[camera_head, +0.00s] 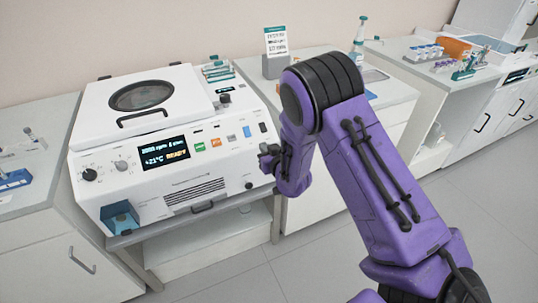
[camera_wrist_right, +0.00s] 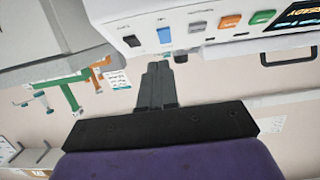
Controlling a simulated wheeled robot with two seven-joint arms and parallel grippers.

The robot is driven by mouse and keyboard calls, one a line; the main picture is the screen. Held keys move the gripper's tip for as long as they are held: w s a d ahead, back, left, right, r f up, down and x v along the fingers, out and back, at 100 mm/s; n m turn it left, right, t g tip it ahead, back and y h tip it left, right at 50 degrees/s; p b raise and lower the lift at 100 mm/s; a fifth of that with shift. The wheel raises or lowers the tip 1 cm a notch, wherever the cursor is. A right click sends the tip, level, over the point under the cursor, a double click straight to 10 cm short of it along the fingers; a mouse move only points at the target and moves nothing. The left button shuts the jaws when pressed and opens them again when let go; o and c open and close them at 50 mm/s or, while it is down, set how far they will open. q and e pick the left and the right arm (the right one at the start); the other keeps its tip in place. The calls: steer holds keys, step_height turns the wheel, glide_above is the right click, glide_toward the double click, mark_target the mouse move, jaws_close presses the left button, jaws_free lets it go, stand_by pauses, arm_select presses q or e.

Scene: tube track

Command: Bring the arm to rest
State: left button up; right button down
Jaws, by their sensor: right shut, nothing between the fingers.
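My right arm, purple with black joints, reaches in from the lower right in the head view. Its gripper (camera_head: 267,158) is at the right front of the white centrifuge (camera_head: 192,185), partly hidden behind my own wrist. In the right wrist view the two grey fingers (camera_wrist_right: 158,70) are together, with nothing between them. Their tips are near the centrifuge's panel, below a blue switch (camera_wrist_right: 164,36) in the picture; I cannot tell whether they touch it. My left gripper is not in view.
A bench with a label stand (camera_head: 276,66) and a bottle (camera_head: 359,40) stands behind my arm. Another bench at the right holds tube racks (camera_head: 427,53) and an orange item (camera_head: 454,47). A blue box (camera_head: 15,180) is at the far left. The floor in front is clear.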

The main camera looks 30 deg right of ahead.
steer(key=shift+v, duration=1.15)
steer(key=shift+f, duration=0.2)
steer(key=s+a+f+m+g, duration=0.1)
steer(key=s+f+g, duration=0.3)
steer(key=s+f, duration=0.3)
steer(key=s+a+f+m+g, duration=0.2)
steer(key=s+f, duration=0.6)
steer(key=s, duration=0.9)
steer(key=s+a+f+m+g, duration=0.1)
steer(key=s+f+g, duration=0.5)
steer(key=s, duration=0.6)
step_height(320, 180, down, 2)
steer(key=shift+a+f+m+h, duration=0.15)
steer(key=shift+a+m+h, duration=0.25)
steer(key=shift+a, duration=0.15)
